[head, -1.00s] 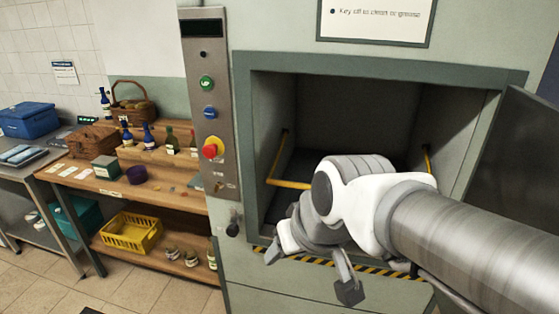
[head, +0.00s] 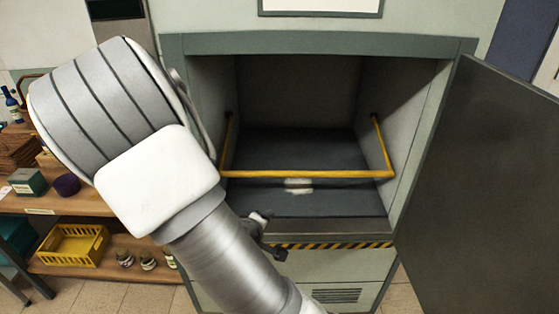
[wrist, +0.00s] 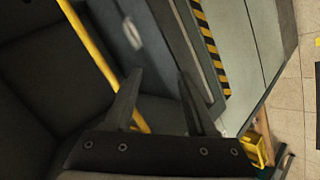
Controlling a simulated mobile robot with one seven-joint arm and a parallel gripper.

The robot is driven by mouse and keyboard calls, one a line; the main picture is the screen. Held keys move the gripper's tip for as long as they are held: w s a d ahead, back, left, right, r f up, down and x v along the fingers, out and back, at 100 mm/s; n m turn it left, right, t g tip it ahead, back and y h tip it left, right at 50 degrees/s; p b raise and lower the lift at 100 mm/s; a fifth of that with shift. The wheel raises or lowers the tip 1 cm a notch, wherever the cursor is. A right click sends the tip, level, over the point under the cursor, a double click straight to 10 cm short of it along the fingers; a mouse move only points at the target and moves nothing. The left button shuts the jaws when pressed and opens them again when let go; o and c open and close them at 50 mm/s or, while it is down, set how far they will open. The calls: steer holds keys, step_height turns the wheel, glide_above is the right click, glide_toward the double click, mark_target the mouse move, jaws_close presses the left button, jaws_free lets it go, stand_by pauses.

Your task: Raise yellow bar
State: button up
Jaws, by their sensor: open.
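The yellow bar (head: 305,174) runs level across the open compartment (head: 300,95), low in its mouth. Its side arms rise to pivots on the two inner walls. My gripper (head: 268,234) is mostly hidden behind my arm in the head view, near the lower left of the opening, below the bar. In the wrist view my gripper (wrist: 159,74) is open with nothing held. There the yellow bar (wrist: 92,48) slants past behind the left finger and shows again between the fingers lower down. I cannot tell how far it lies beyond the fingertips.
The compartment's dark door (head: 480,180) stands open at the right. A black-and-yellow striped sill (head: 335,244) edges the opening below. At the left, wooden shelves hold a yellow crate (head: 75,246), a purple bowl (head: 67,184) and jars. My arm covers the left-centre of the head view.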

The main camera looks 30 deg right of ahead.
mark_target(305, 176)
steer(key=d+r+n+t+h, duration=0.2)
steer(key=d+r+n+h, duration=0.1)
steer(key=d+h, duration=0.25)
steer(key=shift+n, duration=0.5)
steer(key=b+x, duration=0.2)
steer(key=x, duration=0.3)
steer(key=r+b+x, duration=0.1)
steer(key=b+x, duration=0.1)
steer(key=x, duration=0.4)
steer(key=b+x, duration=0.3)
steer(key=x, duration=0.3)
steer(key=shift+s+d+r, duration=0.15)
steer(key=shift+d+r, duration=0.1)
steer(key=shift+d, duration=0.15)
jaws_close()
stand_by(0.5)
